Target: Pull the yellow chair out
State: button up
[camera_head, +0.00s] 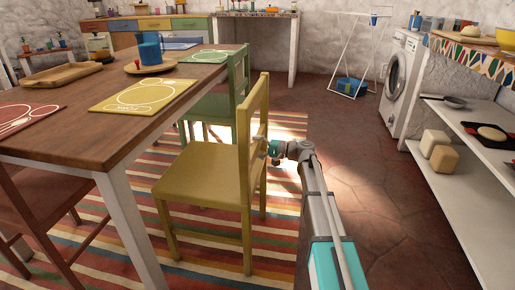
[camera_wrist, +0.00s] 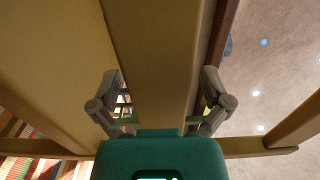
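The yellow chair (camera_head: 207,172) stands upright on the striped rug at the table's right side, its backrest away from the table and its seat toward it. My gripper (camera_head: 263,147) is at the backrest's outer side in the head view. In the wrist view, the two fingers of my gripper (camera_wrist: 162,80) are spread on either side of a yellow upright slat (camera_wrist: 155,55) of the backrest. Small gaps seem to show between fingers and slat, so it looks open around it. Contact at the fingertips is hard to judge.
The wooden table (camera_head: 85,135) holds a yellow placemat (camera_head: 143,96) and dishes. A green chair (camera_head: 212,107) stands just behind the yellow one, a reddish chair (camera_head: 45,205) at the left. Tiled floor (camera_head: 385,195) is free right of my arm, up to a white shelf (camera_head: 445,195).

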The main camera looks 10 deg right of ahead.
jog(key=c, duration=1.1)
jog(key=shift+r+p, duration=0.2)
jog(key=shift+p, duration=0.1)
jog(key=shift+r+p, duration=0.95)
jog(key=shift+r, duration=0.05)
jog(key=shift+o, duration=0.2)
jog(key=shift+a, duration=0.1)
